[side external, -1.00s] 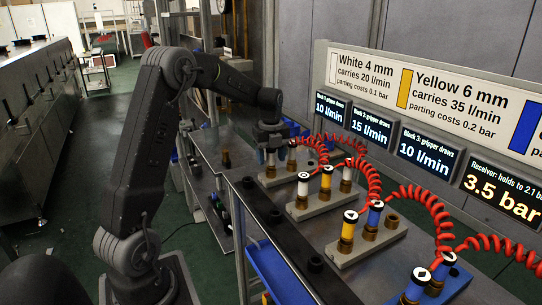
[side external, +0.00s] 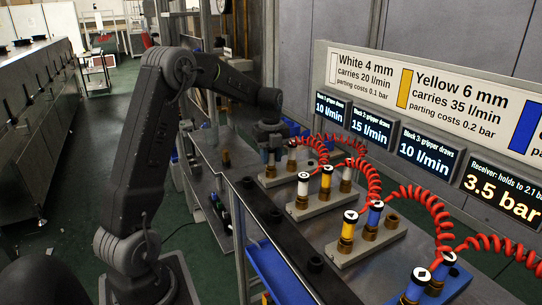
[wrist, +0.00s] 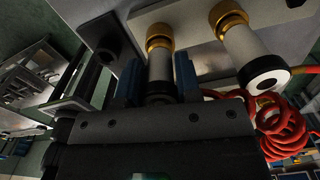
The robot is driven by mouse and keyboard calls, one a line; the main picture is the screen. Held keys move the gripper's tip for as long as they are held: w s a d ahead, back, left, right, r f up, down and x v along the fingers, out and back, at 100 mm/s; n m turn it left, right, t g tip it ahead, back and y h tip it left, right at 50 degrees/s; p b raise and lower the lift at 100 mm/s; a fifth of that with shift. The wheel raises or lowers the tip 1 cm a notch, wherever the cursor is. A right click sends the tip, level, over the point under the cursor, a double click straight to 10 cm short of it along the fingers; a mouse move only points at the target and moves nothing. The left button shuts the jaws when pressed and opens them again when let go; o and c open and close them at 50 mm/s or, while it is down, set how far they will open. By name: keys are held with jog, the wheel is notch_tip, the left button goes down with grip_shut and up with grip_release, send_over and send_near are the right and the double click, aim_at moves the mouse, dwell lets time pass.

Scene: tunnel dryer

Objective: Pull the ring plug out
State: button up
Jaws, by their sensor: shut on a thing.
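My gripper (side external: 270,157) is at the farthest grey block in the side view. In the wrist view its blue fingers (wrist: 158,72) are shut on a white plug (wrist: 160,66), one on each side. The plug stands in a brass collar (wrist: 158,40) on the block, and I see no clear gap there. Its cap is hidden by my gripper, so I cannot tell its mark. A second white plug (wrist: 241,54) stands beside it, with a dark-marked cap face and a red hose near it; it also shows in the side view (side external: 292,157).
Red coiled hoses (side external: 405,191) run behind the blocks. Nearer blocks hold white, yellow and blue plugs, such as a yellow plug (side external: 347,230). A dark rail (side external: 275,225) runs along the front, with a blue bin (side external: 275,275) below. Display screens (side external: 431,154) stand behind.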

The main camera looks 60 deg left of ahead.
jog(key=shift+r, duration=0.85)
dwell(0.7)
jog(key=shift+r, duration=0.9)
jog(key=shift+r, duration=2.05)
